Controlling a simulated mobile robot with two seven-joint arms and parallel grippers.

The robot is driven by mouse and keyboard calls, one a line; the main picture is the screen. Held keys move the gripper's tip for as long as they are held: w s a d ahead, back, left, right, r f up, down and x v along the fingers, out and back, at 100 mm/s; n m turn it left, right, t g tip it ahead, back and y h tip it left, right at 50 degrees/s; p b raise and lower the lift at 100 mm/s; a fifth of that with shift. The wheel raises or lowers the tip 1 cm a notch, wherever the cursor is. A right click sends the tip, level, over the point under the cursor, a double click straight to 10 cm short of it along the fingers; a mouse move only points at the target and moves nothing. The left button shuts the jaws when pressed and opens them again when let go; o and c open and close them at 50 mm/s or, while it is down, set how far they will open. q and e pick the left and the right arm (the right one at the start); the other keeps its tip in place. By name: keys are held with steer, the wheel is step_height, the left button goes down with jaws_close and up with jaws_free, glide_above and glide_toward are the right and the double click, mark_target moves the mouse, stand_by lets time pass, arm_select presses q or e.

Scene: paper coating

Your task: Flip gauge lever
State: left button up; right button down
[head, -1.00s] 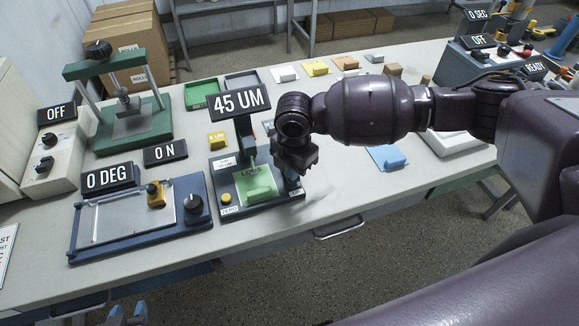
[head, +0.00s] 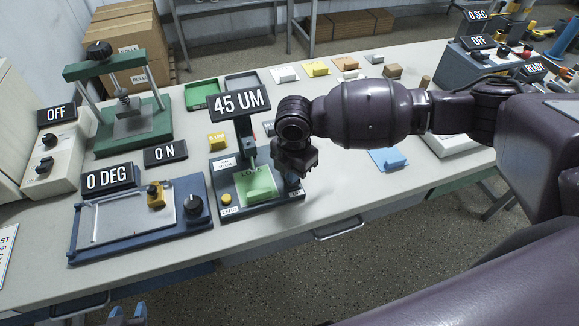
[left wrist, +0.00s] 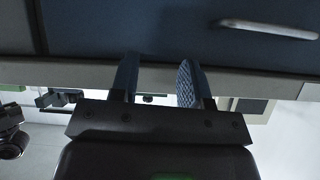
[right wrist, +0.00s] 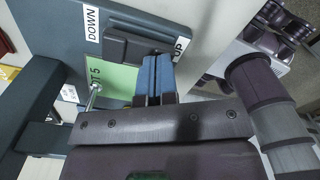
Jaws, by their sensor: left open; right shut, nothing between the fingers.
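The gauge (head: 233,208) stands near the table's front edge, with a "45 UM" display (head: 240,102) on its post and a green sheet (head: 257,185) on its base. In the right wrist view, the dark grey lever (right wrist: 130,46) lies between the DOWN label (right wrist: 92,23) and the UP label (right wrist: 181,48). My right gripper (head: 292,180) is shut and empty. Its blue fingertips (right wrist: 158,62) are close beside the lever near the UP end; contact is unclear. My left gripper (head: 128,310) is open and empty, low before the table front; its fingers show in the left wrist view (left wrist: 157,80).
A blue coating plate (head: 140,219) with a "0 DEG" sign stands left of the gauge. A green press (head: 133,125) stands behind it. A yellow block (head: 216,141) sits just behind the gauge.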

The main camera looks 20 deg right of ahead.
steer(key=shift+r+p, duration=1.55)
steer(key=shift+r, duration=0.2)
steer(key=shift+r+p, duration=0.5)
steer(key=shift+p, duration=0.1)
step_height(320, 180, up, 2)
steer(key=shift+r+p, duration=0.1)
steer(key=shift+p, duration=1.05)
steer(key=shift+r, duration=0.1)
